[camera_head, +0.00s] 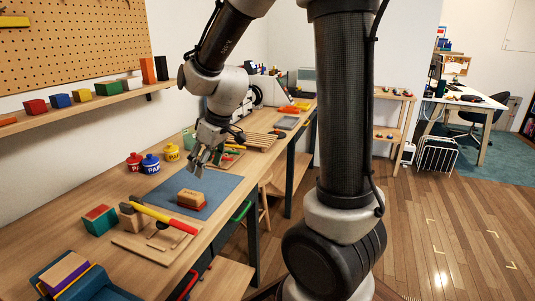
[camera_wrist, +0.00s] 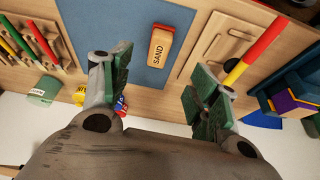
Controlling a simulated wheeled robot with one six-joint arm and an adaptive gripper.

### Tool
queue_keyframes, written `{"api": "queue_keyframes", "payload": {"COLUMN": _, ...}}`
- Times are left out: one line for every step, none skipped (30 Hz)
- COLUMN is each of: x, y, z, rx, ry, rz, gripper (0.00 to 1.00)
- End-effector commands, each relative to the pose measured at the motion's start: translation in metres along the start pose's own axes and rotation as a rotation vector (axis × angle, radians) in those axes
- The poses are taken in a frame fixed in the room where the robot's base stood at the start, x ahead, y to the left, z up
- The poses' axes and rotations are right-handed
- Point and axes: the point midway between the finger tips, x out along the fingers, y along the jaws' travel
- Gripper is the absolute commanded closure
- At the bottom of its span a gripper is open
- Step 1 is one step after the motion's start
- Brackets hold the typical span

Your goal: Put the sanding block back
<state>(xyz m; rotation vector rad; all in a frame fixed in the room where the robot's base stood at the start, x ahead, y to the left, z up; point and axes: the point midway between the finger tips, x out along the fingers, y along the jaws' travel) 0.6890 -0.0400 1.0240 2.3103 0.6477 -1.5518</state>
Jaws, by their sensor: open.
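The sanding block (camera_head: 190,198), light wood above and red below, lies on the blue mat (camera_head: 222,186) on the workbench. In the wrist view the sanding block (camera_wrist: 160,46) shows the word SAND on its side or top, near the upper middle. My gripper (camera_head: 207,157) is above the bench, higher than the block and apart from it. In the wrist view my gripper (camera_wrist: 160,88) has its two green-padded fingers spread wide with nothing between them.
A wooden tool board (camera_head: 150,242) with a red and yellow handled tool lies before the mat. A green and red block (camera_head: 99,219) stands left. Red, blue and yellow pots (camera_head: 151,164) stand behind the mat. A wall shelf (camera_head: 75,109) holds several coloured blocks.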

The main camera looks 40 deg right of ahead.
Motion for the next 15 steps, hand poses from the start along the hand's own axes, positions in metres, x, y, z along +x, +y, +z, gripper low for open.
{"api": "queue_keyframes", "payload": {"x": -0.025, "y": 0.0, "z": 0.01, "rx": 0.033, "ry": 0.011, "rz": 0.012, "gripper": 0.39}}
{"api": "queue_keyframes", "payload": {"x": -0.039, "y": 0.0, "z": 0.019, "rx": 0.056, "ry": 0.011, "rz": 0.02, "gripper": 0.39}}
{"api": "queue_keyframes", "payload": {"x": -0.059, "y": -0.001, "z": 0.032, "rx": 0.091, "ry": 0.01, "rz": 0.03, "gripper": 0.39}}
{"api": "queue_keyframes", "payload": {"x": -0.074, "y": -0.002, "z": 0.043, "rx": 0.122, "ry": 0.01, "rz": 0.04, "gripper": 0.39}}
{"api": "queue_keyframes", "payload": {"x": -0.087, "y": -0.004, "z": 0.056, "rx": 0.151, "ry": 0.007, "rz": 0.051, "gripper": 0.39}}
{"api": "queue_keyframes", "payload": {"x": -0.105, "y": -0.006, "z": 0.073, "rx": 0.193, "ry": 0.003, "rz": 0.067, "gripper": 0.39}}
{"api": "queue_keyframes", "payload": {"x": -0.117, "y": -0.007, "z": 0.085, "rx": 0.224, "ry": 0.002, "rz": 0.08, "gripper": 0.39}}
{"api": "queue_keyframes", "payload": {"x": -0.127, "y": -0.009, "z": 0.098, "rx": 0.253, "ry": 0.0, "rz": 0.093, "gripper": 0.39}}
{"api": "queue_keyframes", "payload": {"x": -0.14, "y": -0.011, "z": 0.115, "rx": 0.293, "ry": -0.003, "rz": 0.111, "gripper": 0.39}}
{"api": "queue_keyframes", "payload": {"x": -0.148, "y": -0.013, "z": 0.126, "rx": 0.322, "ry": -0.004, "rz": 0.125, "gripper": 0.39}}
{"api": "queue_keyframes", "payload": {"x": -0.155, "y": -0.015, "z": 0.138, "rx": 0.348, "ry": -0.006, "rz": 0.138, "gripper": 0.39}}
{"api": "queue_keyframes", "payload": {"x": -0.164, "y": -0.017, "z": 0.151, "rx": 0.381, "ry": -0.006, "rz": 0.155, "gripper": 0.39}}
{"api": "queue_keyframes", "payload": {"x": -0.168, "y": -0.019, "z": 0.161, "rx": 0.404, "ry": -0.009, "rz": 0.166, "gripper": 0.39}}
{"api": "queue_keyframes", "payload": {"x": -0.172, "y": -0.02, "z": 0.168, "rx": 0.425, "ry": -0.008, "rz": 0.176, "gripper": 0.39}}
{"api": "queue_keyframes", "payload": {"x": -0.177, "y": -0.022, "z": 0.177, "rx": 0.447, "ry": -0.01, "rz": 0.188, "gripper": 0.39}}
